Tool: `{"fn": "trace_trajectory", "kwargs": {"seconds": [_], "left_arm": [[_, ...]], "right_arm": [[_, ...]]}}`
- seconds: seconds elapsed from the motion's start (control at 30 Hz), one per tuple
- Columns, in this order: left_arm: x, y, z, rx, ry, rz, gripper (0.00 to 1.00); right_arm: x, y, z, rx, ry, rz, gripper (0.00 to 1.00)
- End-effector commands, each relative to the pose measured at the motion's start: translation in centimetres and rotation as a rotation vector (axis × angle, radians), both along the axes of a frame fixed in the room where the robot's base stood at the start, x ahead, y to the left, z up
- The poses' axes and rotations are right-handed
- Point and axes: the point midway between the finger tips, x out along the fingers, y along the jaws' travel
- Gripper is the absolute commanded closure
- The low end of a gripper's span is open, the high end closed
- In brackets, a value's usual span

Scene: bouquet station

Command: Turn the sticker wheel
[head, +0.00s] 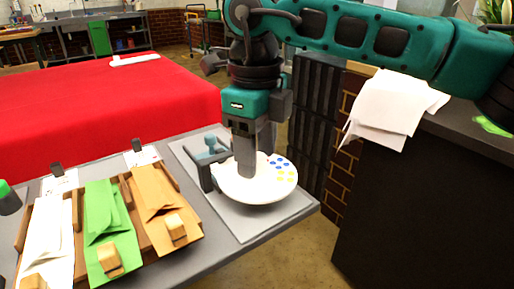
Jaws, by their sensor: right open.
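The sticker wheel (258,190) is a white disc with blue and yellow dots on its right side. It sits on a grey base plate (243,222) at the right end of the grey table. My right gripper (256,160) reaches down from above with open jaws. Its fingers overlap the upper middle of the wheel and hide part of it. I cannot tell whether they touch it. A dark bracket with a blue-grey knob (210,143) stands at the wheel's left edge. My left gripper is not in view.
White, green (108,225) and orange (160,205) envelopes or wraps lie in a wooden rack left of the wheel, with wooden blocks on them. A red-covered table (100,100) lies behind. A dark counter with white paper (392,105) stands at right.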

Motion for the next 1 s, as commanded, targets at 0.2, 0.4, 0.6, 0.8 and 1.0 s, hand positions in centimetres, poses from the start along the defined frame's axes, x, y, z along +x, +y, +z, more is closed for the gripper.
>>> {"fn": "trace_trajectory", "kwargs": {"seconds": [0.2, 0.4, 0.6, 0.8, 1.0], "left_arm": [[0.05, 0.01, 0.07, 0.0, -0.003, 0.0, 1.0], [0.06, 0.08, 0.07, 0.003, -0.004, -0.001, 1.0], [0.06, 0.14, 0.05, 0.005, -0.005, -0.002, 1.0], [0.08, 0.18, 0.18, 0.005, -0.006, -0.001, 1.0], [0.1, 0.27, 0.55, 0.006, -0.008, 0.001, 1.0]], "right_arm": [[0.0, 0.0, 0.02, 0.0, 0.0, 0.0, 0.62], [-0.01, 0.0, 0.04, 0.0, 0.0, 0.0, 0.81], [-0.01, 0.01, 0.04, 0.0, 0.0, 0.0, 0.99], [-0.01, 0.02, 0.08, 0.0, 0.0, 0.015, 0.99], [-0.01, 0.01, 0.17, 0.0, 0.0, 0.089, 0.99]]}}
